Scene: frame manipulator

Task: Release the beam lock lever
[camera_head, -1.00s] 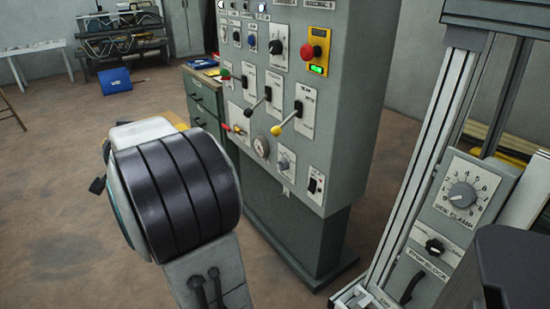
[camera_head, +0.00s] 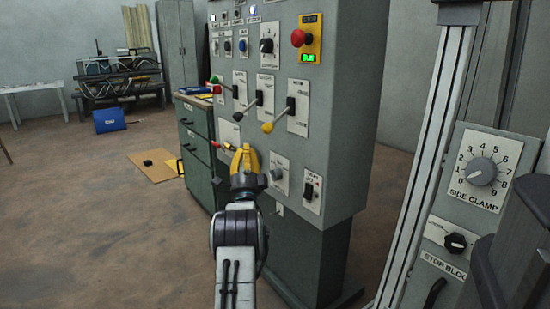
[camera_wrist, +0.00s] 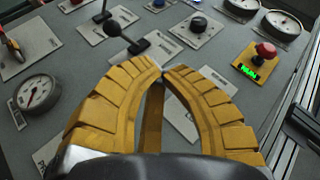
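Three levers stand side by side on the grey control panel: one with red and green at its knobs (camera_head: 217,83), one black-knobbed (camera_head: 240,115), one yellow-knobbed (camera_head: 267,127). Their plate labels are too small to read, so I cannot tell which is the beam lock lever. My gripper (camera_head: 244,150) with yellow ribbed fingers is just below the yellow knob, in front of the panel. In the wrist view, its curved fingertips (camera_wrist: 162,72) meet or nearly meet, with no lever clearly between them. The black lever (camera_wrist: 125,40) shows beyond the tips; the yellow knob cannot be made out there.
A red stop button (camera_head: 299,38) is at the panel's upper right. A dial gauge (camera_wrist: 38,95) lies left of my fingers in the wrist view. A side clamp dial (camera_head: 482,172) is on the column at right. Open floor lies to the left.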

